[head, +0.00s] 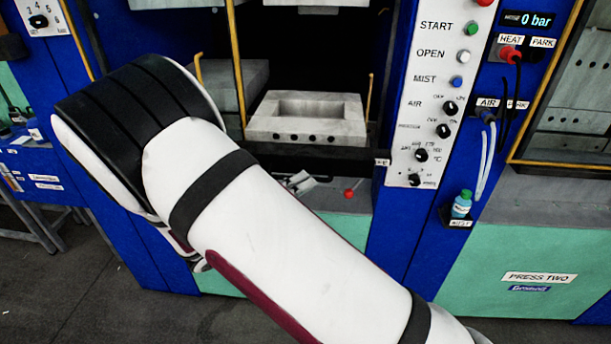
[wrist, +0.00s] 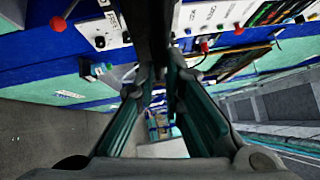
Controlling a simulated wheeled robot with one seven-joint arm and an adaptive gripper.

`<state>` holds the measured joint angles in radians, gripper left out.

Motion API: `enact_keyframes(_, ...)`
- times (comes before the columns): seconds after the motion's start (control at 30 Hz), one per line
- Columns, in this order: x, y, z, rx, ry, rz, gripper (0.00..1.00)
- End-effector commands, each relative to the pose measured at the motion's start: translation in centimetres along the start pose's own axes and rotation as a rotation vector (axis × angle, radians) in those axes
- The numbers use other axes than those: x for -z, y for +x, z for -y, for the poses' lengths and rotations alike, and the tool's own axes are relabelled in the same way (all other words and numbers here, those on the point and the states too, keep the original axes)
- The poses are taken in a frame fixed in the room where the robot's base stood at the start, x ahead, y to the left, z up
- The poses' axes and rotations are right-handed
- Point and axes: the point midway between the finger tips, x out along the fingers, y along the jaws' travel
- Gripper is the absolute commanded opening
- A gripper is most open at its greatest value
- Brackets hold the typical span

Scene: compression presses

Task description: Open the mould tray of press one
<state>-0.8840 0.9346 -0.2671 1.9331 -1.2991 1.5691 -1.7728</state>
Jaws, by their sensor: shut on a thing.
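The mould tray of the left press shows in the head view with a dark front edge (head: 318,158). A grey mould block (head: 308,117) with a rectangular hollow sits on it, between yellow posts. My gripper (head: 299,183) is just below the tray's front edge, partly hidden behind my white arm. In the wrist view my gripper's fingers (wrist: 158,75) close around a dark bar (wrist: 152,35), which looks like the tray's handle. The exact contact is hard to see.
A white control panel (head: 432,100) with buttons and dials stands right of the tray. A small teal bottle (head: 461,205) sits on a ledge further right. Press two (head: 540,277) is at the right. Open grey floor (head: 75,290) shows at lower left.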

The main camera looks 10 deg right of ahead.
Motion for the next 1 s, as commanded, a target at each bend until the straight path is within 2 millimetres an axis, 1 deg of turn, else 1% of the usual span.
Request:
enact_keyframes(0.03, 0.3, -0.3, 1.0, 0.016, 0.009, 0.003, 0.0)
enact_keyframes(0.2, 1.5, -1.4, 1.4, 0.019, 0.012, 0.003, 0.0)
enact_keyframes(0.3, 1.9, -1.8, 1.4, 0.019, 0.013, 0.003, 0.0)
enact_keyframes(0.73, 2.0, -2.0, 1.5, 0.02, 0.015, 0.003, 0.0)
enact_keyframes(0.77, 2.0, -2.0, 1.5, 0.019, 0.015, 0.003, 0.12)
enact_keyframes(0.8, 2.0, -2.0, 1.5, 0.019, 0.015, 0.003, 0.21)
enact_keyframes(0.83, 2.0, -2.1, 1.5, 0.019, 0.015, 0.003, 0.28)
enact_keyframes(0.87, 2.1, -2.1, 1.4, 0.018, 0.014, 0.002, 0.3)
enact_keyframes(1.0, 2.1, -2.1, 1.2, 0.015, 0.011, 0.002, 0.3)
